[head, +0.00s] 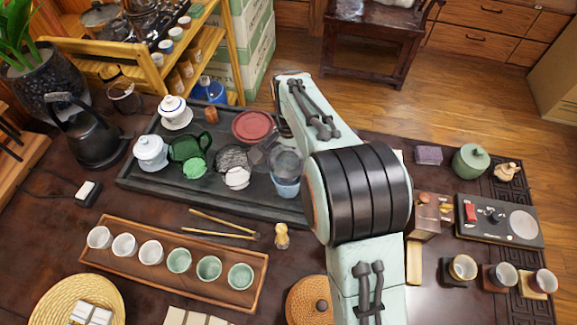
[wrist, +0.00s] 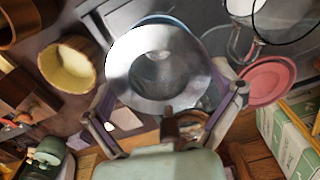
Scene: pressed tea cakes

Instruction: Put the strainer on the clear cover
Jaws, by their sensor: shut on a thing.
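The strainer (wrist: 153,66), a shiny metal bowl with a wide rim, fills the middle of the wrist view. My gripper (wrist: 170,118) is shut on it at the near side of the rim, with a finger on each side. A blue-edged vessel (wrist: 172,18) shows behind the strainer's far rim. In the head view my arm hides most of the gripper. A clear, blue-bottomed vessel (head: 286,178) stands beside the arm on the dark tray. A clear curved edge (wrist: 216,42) shows right of the strainer; I cannot tell whether it is the clear cover.
The dark tray (head: 140,181) also holds a red saucer (head: 252,126), a green glass pitcher (head: 188,147) and white lidded bowls. A black-rimmed glass (head: 232,157) stands near the vessel. A wooden tray of cups (head: 165,288) lies in front.

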